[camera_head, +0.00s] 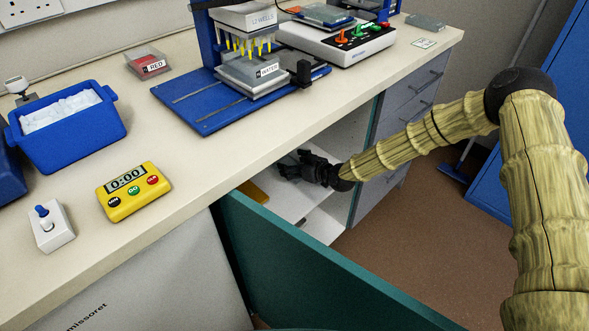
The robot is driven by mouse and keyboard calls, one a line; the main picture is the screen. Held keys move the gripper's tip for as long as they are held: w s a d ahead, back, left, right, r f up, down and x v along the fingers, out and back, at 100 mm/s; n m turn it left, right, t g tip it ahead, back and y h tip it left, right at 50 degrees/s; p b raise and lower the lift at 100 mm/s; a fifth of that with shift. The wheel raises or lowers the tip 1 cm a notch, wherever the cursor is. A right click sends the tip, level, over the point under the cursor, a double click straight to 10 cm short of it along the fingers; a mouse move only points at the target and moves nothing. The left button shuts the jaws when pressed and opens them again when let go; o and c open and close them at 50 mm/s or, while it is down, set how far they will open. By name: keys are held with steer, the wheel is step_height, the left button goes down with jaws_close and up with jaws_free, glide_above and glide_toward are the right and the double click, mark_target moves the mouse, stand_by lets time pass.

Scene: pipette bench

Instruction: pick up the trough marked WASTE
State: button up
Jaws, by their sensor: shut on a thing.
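My gripper (289,164) reaches into the open cupboard under the bench. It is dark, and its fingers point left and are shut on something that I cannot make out. I see no WASTE label anywhere, so I cannot tell whether the held thing is the WASTE trough. A clear trough marked RED (148,63) stands on the bench at the back. A grey block with a label that seems to read WATER (255,77) sits on the blue pipetting stand (200,104). The bench edge hides part of the cupboard's inside.
The teal cupboard door (300,270) stands open in front of the white shelves (310,228). A yellow thing (252,191) shows partly inside. On the bench are a blue ice tub (75,145), a yellow timer (133,191) and a white switch box (51,227).

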steer(key=shift+r, duration=0.5)
step_height(320, 180, up, 2)
steer(key=shift+r, duration=0.2)
steer(key=s+d, duration=0.2)
steer(key=s, duration=0.3)
steer(key=s+d+r+p, duration=0.1)
steer(key=s+d, duration=0.1)
steer(key=s, duration=0.2)
steer(key=s+d, duration=0.2)
steer(key=s, duration=0.3)
steer(key=shift+s+d+r, duration=0.15)
steer(key=shift+s+r, duration=0.1)
steer(key=shift+s, duration=0.1)
steer(key=shift+r+p, duration=1.2)
steer(key=shift+r, duration=0.3)
